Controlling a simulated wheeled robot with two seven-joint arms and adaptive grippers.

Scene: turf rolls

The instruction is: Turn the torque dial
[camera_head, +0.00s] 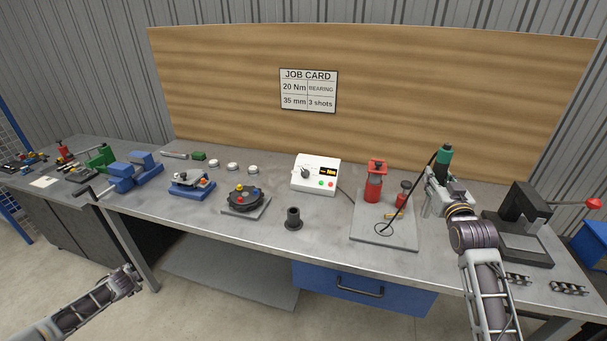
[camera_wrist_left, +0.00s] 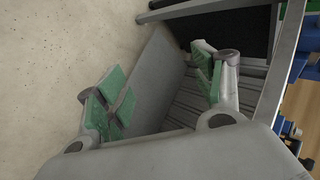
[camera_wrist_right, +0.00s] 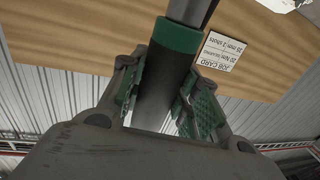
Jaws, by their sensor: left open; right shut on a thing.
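A white control box (camera_head: 326,178) stands on the bench below the job card. My right gripper (camera_head: 436,178) is shut on a black and green tool (camera_head: 444,156), held upright over the bench right of the box; the tool (camera_wrist_right: 178,38) also fills the middle of the right wrist view. My left gripper (camera_head: 128,279) is open and empty in front of the bench, low at the left, far from the dial; its spread fingers (camera_wrist_left: 160,85) show in the left wrist view.
A black cup (camera_head: 293,219) and a round black fixture (camera_head: 243,198) stand before the box. A black press (camera_head: 523,225) stands right.

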